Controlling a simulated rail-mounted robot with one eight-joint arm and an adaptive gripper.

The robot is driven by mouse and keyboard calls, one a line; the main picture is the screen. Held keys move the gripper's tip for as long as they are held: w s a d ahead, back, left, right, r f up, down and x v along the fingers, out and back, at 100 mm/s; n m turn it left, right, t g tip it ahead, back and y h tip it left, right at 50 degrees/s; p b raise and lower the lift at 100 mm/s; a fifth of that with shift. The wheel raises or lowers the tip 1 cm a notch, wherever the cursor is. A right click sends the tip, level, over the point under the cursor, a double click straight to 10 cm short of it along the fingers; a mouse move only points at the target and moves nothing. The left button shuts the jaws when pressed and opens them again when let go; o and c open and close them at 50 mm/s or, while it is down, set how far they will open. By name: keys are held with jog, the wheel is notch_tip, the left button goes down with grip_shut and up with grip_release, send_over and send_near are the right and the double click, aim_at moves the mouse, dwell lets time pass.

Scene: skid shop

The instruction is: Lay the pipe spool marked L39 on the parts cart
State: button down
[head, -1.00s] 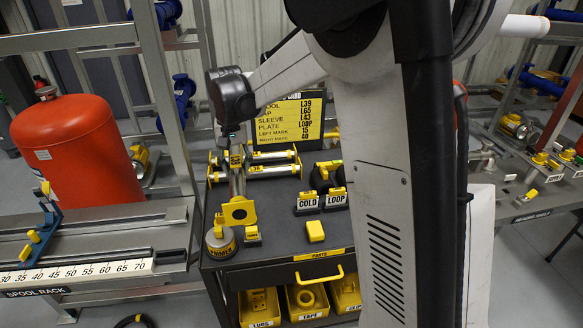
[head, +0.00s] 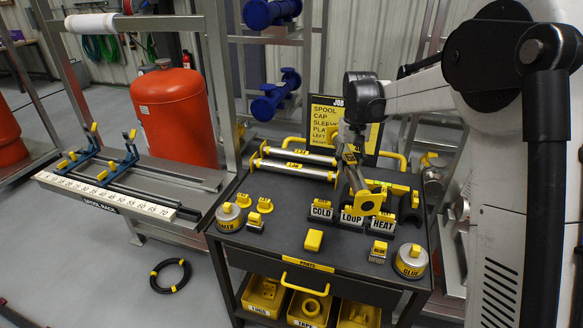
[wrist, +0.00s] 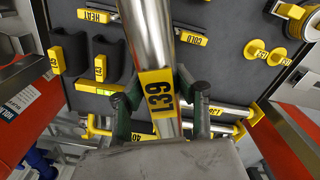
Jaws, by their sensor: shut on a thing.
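My gripper (head: 350,140) is shut on the pipe spool marked L39 (wrist: 148,30), a shiny steel tube with a yellow tag. In the wrist view, the fingers (wrist: 160,100) hold it either side of the tag, which reads L39. In the head view, the spool (head: 353,180) slants down over the parts cart (head: 270,215), a yellow piece at its lower end by the LOOP sign. How far it is above the cart top is unclear. Two other steel spools with yellow ends (head: 295,165) lie at the back left of the cart.
COLD, LOOP and HEAT signs (head: 382,224) stand at the right of the cart, with a primer tin (head: 229,215) left and a glue tin (head: 411,261) right. The job board (head: 325,115) stands behind. The front middle is mostly clear around a yellow block (head: 313,240).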

jog(key=w+a+f+n, duration=0.4)
jog(key=w+a+n, duration=0.2)
jog(key=w+a, duration=0.25)
jog(key=n, duration=0.8)
send_over(286, 193)
notch_tip(286, 193, down, 7)
jog(key=shift+w+f+b, duration=0.15)
jog(key=shift+f+b, duration=0.4)
jog(key=shift+f, duration=1.65)
jog(key=shift+b, duration=0.5)
jog(key=shift+f+b, duration=1.65)
jog(key=shift+f, duration=0.55)
jog(key=c, duration=1.3)
grip_release()
jog(key=shift+r, duration=0.15)
